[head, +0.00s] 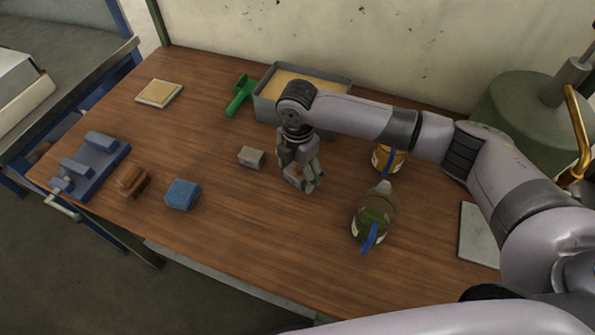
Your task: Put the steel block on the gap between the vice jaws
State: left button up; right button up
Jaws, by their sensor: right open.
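The steel block (251,157), a small grey block, lies on the wooden table near the middle. The blue vice (92,165) sits at the table's left end, with a far jaw (101,140) and a near jaw (77,169). A gap shows between the jaws, and I see nothing lying on it. My right gripper (308,184) points down over the table, to the right of the steel block and apart from it. It is open, with nothing visible in it; its fingers are small in view. My left gripper is not in view.
A sand tray (262,108) and green scoop (240,94) are at the back. Containers (371,222) stand right of my gripper.

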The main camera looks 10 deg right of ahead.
jog(key=shift+f, duration=0.3)
jog(key=shift+c, duration=0.4)
jog(key=shift+r, duration=0.1)
grip_shut()
dwell(0.3)
